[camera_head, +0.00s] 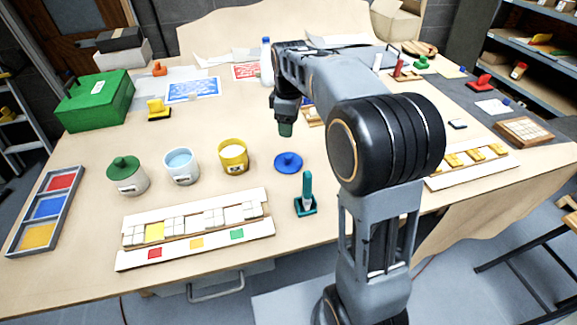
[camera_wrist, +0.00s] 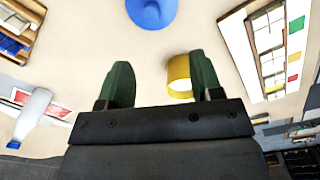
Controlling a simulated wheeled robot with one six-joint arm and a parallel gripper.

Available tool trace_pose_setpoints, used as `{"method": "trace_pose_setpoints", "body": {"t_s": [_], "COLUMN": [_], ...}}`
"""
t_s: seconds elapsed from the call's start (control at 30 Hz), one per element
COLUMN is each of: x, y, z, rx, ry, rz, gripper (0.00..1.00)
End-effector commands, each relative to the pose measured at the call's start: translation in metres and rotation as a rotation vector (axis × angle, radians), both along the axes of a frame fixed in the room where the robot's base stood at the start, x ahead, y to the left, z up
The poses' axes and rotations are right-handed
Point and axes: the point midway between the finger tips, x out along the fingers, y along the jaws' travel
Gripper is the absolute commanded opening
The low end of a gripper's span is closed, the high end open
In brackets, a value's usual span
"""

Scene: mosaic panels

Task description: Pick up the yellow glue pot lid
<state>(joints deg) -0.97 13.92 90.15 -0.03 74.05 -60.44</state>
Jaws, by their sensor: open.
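The yellow glue pot (camera_head: 233,156) stands open on the table, with pale contents showing. I see no separate yellow lid; part of the table is hidden behind my arm. My gripper (camera_head: 286,129) is above the table behind the blue lid (camera_head: 288,161) and to the right of the yellow pot. In the wrist view my gripper (camera_wrist: 160,80) has its two green fingers apart with nothing held between them. The yellow pot (camera_wrist: 179,77) shows beyond them, beside the right finger. The blue lid (camera_wrist: 152,12) lies at the top edge there.
A green-lidded pot (camera_head: 127,175) and an open blue pot (camera_head: 181,166) stand left of the yellow pot. A mosaic panel (camera_head: 137,222) lies in front, with a green-handled tool (camera_head: 306,196) beside it. A white bottle (camera_head: 266,60) stands at the back.

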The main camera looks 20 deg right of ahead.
Motion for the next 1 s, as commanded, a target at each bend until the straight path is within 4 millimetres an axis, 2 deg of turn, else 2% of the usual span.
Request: {"method": "trace_pose_setpoints", "body": {"t_s": [0.03,0.17,0.5,0.63,0.87,1.0], "x": [0.008,0.017,0.019,0.020,0.020,0.021], "y": [0.000,0.000,-0.001,-0.002,-0.003,-0.006], "z": [-0.007,-0.022,-0.079,-0.093,-0.105,-0.123], "rx": [-0.001,-0.001,-0.001,-0.002,-0.002,-0.001], "ry": [0.013,0.032,0.038,0.034,0.034,0.038], "rz": [0.035,0.094,0.108,0.107,0.106,0.106], "gripper": [0.60,0.60,0.60,0.60,0.60,0.60]}}
